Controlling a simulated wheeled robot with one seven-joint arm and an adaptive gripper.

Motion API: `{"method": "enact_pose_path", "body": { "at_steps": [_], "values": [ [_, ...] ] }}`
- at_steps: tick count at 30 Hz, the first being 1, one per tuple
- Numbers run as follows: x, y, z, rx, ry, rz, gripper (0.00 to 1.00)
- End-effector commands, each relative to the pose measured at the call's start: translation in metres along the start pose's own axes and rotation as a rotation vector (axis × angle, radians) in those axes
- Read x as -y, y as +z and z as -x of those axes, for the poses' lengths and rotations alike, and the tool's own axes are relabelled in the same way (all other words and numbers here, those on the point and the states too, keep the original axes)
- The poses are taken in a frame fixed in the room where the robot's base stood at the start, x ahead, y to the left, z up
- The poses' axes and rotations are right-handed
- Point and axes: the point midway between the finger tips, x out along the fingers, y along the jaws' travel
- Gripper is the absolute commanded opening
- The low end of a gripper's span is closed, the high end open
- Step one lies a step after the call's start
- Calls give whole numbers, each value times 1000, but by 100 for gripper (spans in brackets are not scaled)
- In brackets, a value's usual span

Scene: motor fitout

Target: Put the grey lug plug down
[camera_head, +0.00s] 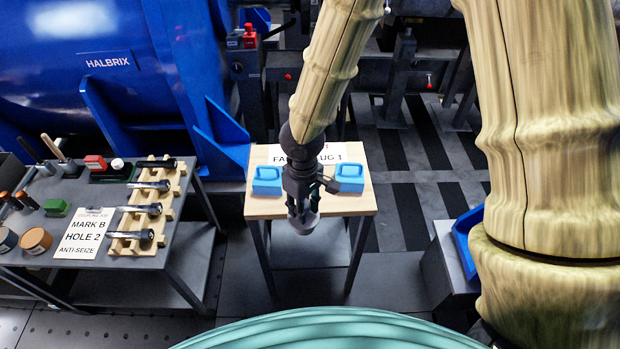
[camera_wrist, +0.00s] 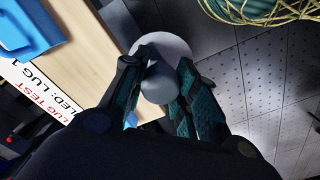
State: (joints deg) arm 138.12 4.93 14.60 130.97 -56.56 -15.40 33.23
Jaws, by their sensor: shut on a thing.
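My gripper (camera_head: 301,208) is shut on the grey lug plug (camera_head: 304,224), a rounded grey piece with a wider disc end. In the wrist view the plug (camera_wrist: 160,80) sits between the two fingers (camera_wrist: 162,90). The plug appears at the front edge of a small wooden-topped table (camera_head: 262,208), and I cannot tell its height above or clearance from that edge. A white sign (camera_head: 352,152) lies at the back of the table, partly hidden by my arm. In the wrist view its red and black text reads in part "LUG TEST" (camera_wrist: 40,95).
A grey bench (camera_head: 35,267) at left holds a wooden rack (camera_head: 118,246) of several rods. A blue bin (camera_head: 466,240) is at right. The table's front strip looks bare.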

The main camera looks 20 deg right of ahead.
Motion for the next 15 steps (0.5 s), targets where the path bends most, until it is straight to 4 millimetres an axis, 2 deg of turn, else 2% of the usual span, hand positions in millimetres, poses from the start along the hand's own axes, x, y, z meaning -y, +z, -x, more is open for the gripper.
{"method": "enact_pose_path", "body": {
  "at_steps": [15],
  "values": [
    [-77, -55, -6, 0, -1, -3, 0]
  ]
}}
